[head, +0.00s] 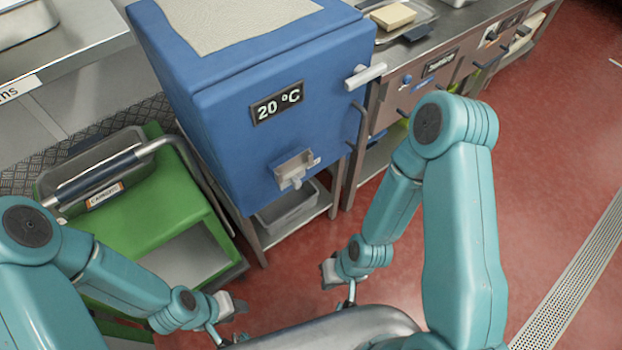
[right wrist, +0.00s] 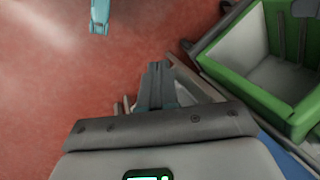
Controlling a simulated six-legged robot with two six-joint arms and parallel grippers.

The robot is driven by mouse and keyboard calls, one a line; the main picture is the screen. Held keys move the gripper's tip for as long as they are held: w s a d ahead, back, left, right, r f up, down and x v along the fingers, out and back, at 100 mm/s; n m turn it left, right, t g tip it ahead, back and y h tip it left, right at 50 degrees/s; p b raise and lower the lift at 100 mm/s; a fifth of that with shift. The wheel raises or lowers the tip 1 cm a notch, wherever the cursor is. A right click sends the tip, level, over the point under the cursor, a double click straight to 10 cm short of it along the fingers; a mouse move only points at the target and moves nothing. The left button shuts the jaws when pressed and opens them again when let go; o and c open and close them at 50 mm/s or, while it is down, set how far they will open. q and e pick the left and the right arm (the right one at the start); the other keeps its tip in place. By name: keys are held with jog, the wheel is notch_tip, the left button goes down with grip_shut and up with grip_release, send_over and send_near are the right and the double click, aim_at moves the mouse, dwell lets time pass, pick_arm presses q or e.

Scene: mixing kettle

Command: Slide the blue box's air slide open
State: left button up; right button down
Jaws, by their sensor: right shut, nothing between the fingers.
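The blue box (head: 225,130) stands on a metal frame in the middle of the head view, with a "20 ºC" display (head: 277,103) on its front. A small light-grey air slide (head: 294,170) with a tab sits low on that front; how far it is open I cannot tell. My right gripper (head: 328,273) is below and right of the slide, apart from the box. In the right wrist view its fingers (right wrist: 158,84) are together and empty. My left gripper (head: 236,305) is low in the head view, below the box and away from the slide; its jaws are too small to read.
A green cart (head: 160,215) with a metal tray stands left of the box. A grey bin (head: 287,207) sits under the box. A light handle (head: 366,76) sticks out at the box's upper right. A steel counter (head: 440,60) runs behind. The red floor at right is clear.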

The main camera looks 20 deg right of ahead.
jog(key=w+d+f+m+g+b, duration=0.15)
jog(key=w+d+f+b, duration=0.25)
jog(key=f+b, duration=0.55)
jog(key=w+d+f+m+t+y+b, duration=0.25)
jog(key=w+y+b, duration=0.25)
jog(key=w+b, duration=0.35)
jog(key=w+d+r+t+y+b, duration=0.3)
jog(key=w+d+r+b, duration=0.1)
jog(key=r, duration=0.3)
jog(key=w+d+r+n+t+y+b, duration=0.1)
jog(key=w+d+r+t+y+b, duration=0.2)
jog(key=w+d+r, duration=0.4)
jog(key=shift+w+r+y+b, duration=0.25)
jog(key=shift+r+y+b, duration=0.35)
jog(key=shift+y+b, duration=0.15)
jog(key=shift+a, duration=0.1)
jog(key=b, duration=0.3)
send_near(295, 182)
jog(key=shift+w+a+f, duration=0.3)
jog(key=shift+w+a, duration=0.55)
jog(key=shift+a, duration=0.15)
jog(key=shift+w+a+f, duration=0.3)
jog(key=shift+w+a, duration=0.55)
jog(key=shift+a, duration=0.1)
